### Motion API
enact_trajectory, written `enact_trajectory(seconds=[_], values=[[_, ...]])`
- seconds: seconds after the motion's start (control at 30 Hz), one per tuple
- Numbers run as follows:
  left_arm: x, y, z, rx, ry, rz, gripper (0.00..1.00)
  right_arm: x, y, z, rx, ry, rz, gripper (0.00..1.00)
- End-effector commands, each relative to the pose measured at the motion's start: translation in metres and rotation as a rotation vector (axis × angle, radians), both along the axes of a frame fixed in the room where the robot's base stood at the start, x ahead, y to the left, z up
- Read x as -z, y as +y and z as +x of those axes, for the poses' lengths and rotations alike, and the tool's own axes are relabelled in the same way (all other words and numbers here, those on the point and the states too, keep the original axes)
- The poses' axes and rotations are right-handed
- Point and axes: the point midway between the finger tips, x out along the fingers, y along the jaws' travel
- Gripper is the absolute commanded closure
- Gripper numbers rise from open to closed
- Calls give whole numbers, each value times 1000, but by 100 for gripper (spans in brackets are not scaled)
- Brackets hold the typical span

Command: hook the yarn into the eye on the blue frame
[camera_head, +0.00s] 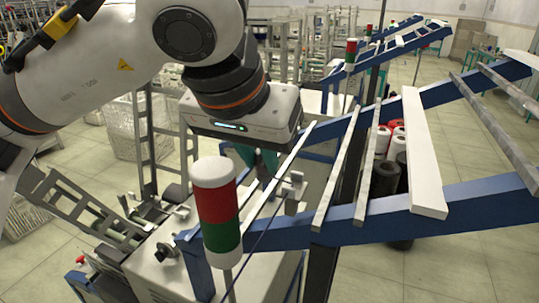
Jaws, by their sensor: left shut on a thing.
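My left gripper (262,168) reaches down from the upper left over the blue frame (385,208). Its fingers are shut and point down beside a small grey metal fitting (293,190) on the frame's near end. What sits between the fingertips is too small to make out; I take it to be the yarn. A thin dark line runs down from near the fitting toward the bottom, and I cannot tell whether it is yarn. The eye itself is not clear in this view. My right gripper is out of view.
A red, green and white signal lamp (217,210) stands close in front of the gripper. Pale slats (420,150) cross the blue frame. Dark, red and white spools (386,178) stand beneath it. Open tiled floor lies at the lower right.

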Motion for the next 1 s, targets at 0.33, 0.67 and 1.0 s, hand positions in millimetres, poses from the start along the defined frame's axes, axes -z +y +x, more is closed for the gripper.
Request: enact_trajectory(seconds=[0.33, 0.67, 1.0], values=[[0, 9, 3, 1, 1, 1, 98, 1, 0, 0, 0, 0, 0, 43], [-3, 9, 3, 0, 1, 0, 98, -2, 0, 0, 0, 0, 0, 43], [-20, 13, 4, -1, 0, 0, 98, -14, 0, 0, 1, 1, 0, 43]])
